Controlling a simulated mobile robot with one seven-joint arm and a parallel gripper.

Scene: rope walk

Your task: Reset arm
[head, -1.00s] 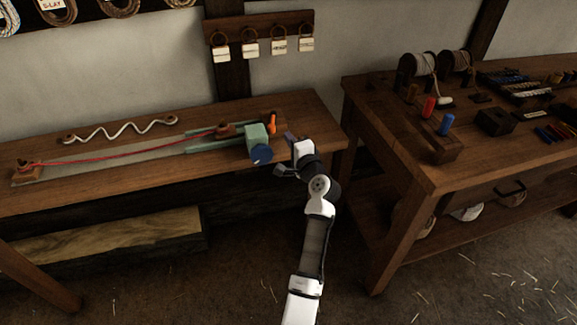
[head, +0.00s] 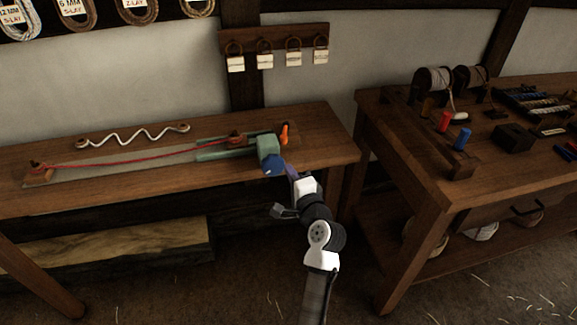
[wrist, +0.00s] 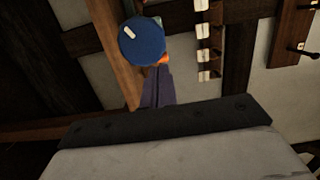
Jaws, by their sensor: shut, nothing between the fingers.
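My arm rises from the bottom of the head view and ends at my gripper (head: 290,170), just right of the blue knob on the bench device. The slim purple-grey fingers are shut with nothing between them. In the wrist view my gripper (wrist: 158,88) points toward the round blue knob (wrist: 142,40), which has a white mark. The knob (head: 274,166) also shows in the head view, on the front of a green block (head: 268,147). I cannot tell whether the fingertips touch it.
The left bench (head: 110,195) carries a red cord (head: 140,158) and a white wavy rope (head: 132,135). The right bench (head: 400,140) holds spools, red and blue pegs and tools. Tagged hooks (head: 278,52) hang on the wall. Floor shows between the benches.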

